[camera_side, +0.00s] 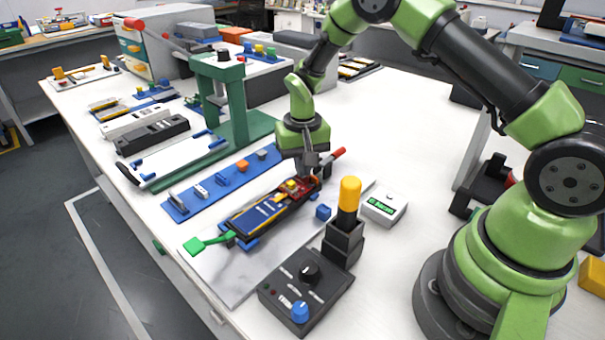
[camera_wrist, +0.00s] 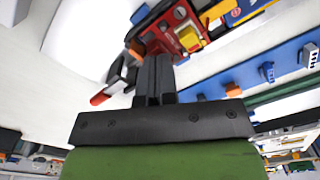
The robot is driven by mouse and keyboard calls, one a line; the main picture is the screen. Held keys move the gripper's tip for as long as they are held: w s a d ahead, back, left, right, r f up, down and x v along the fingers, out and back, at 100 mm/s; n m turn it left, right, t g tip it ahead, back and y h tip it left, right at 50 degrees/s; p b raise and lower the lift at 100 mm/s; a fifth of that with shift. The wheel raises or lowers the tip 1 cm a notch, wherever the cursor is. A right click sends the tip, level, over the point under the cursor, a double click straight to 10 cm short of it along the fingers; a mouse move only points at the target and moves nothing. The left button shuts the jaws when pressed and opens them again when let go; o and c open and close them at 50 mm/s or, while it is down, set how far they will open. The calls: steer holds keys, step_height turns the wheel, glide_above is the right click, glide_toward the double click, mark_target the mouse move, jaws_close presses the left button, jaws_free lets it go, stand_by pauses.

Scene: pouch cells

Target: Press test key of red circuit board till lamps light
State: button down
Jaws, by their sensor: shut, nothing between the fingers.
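The red circuit board (camera_side: 307,184) lies at the far end of a dark blue pouch cell (camera_side: 262,214) on the bench. In the wrist view the red board (camera_wrist: 161,40) carries a yellow block (camera_wrist: 190,39) and a small round dark part. My gripper (camera_side: 311,170) points down just over the board's far end. In the wrist view my gripper (camera_wrist: 157,60) is shut and empty, its fingertips at the board's edge. I cannot tell whether they touch it. The test key is not clearly made out, and no lit lamp can be told.
A red-handled clamp (camera_side: 338,153) is close behind my gripper. A yellow-topped tool (camera_side: 349,194) stands in a black holder at the right, beside a white meter (camera_side: 384,205). A knobbed control box (camera_side: 305,290) is in front. A blue rail (camera_side: 222,184) and green press (camera_side: 236,120) stand left.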

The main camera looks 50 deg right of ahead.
steer(key=shift+f, duration=0.15)
steer(key=shift+r, duration=3.05)
